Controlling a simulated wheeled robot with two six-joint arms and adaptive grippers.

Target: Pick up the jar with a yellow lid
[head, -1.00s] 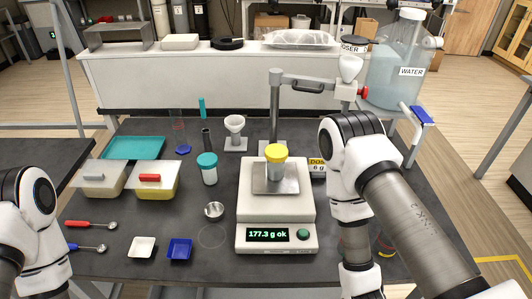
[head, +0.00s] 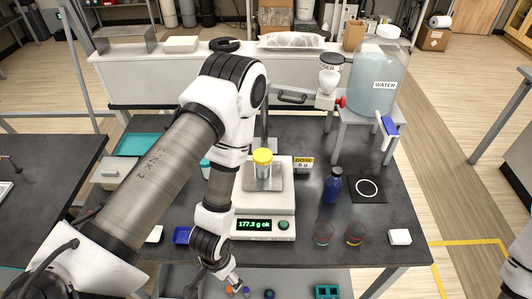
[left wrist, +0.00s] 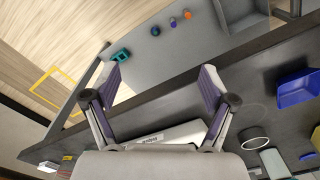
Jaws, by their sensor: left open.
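The jar with a yellow lid (head: 263,158) stands upright on the steel pan of a white scale (head: 266,212), whose display reads 177.3 g ok. My left arm crosses the table's left half. My left gripper (head: 234,284) is low at the table's front edge, below and in front of the scale, apart from the jar. The left wrist view shows its two fingers (left wrist: 160,82) spread wide with nothing between them. Part of the scale (left wrist: 165,137) shows there; I cannot make out the jar in that view. My right gripper is out of view.
A dosing stand's arm (head: 292,97) reaches above the table behind the jar. A dark blue bottle (head: 332,188), two small glass dishes and a white block (head: 400,237) stand right of the scale. A water tank (head: 376,85) is behind. A lower shelf holds a teal rack (head: 327,291).

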